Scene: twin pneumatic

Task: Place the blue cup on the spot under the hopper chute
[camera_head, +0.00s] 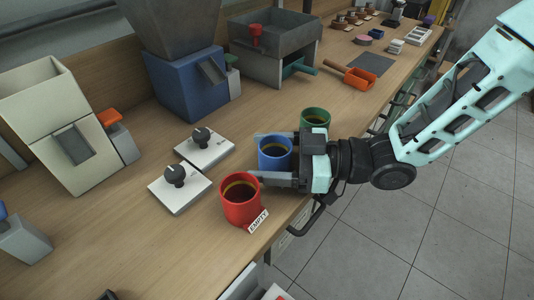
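The blue cup (274,153) stands upright near the front edge of the bench, with dark contents inside. My gripper (262,158) reaches in from the right, with one finger on the far side of the cup and one on the near side. I cannot tell whether the fingers press on it. A blue hopper (187,82) with a grey funnel top and a small chute (212,70) stands behind. A cream hopper (40,115) with a grey chute (74,144) stands at left. No marked spot is clearly visible under either chute.
A red cup (241,205) with an "EMPTY" tag (258,222) stands close to my near finger. A green cup (315,117) is just beyond the gripper. Two white knob plates (204,155) (180,193) lie left of the cups. A grey bin (270,60) stands farther back.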

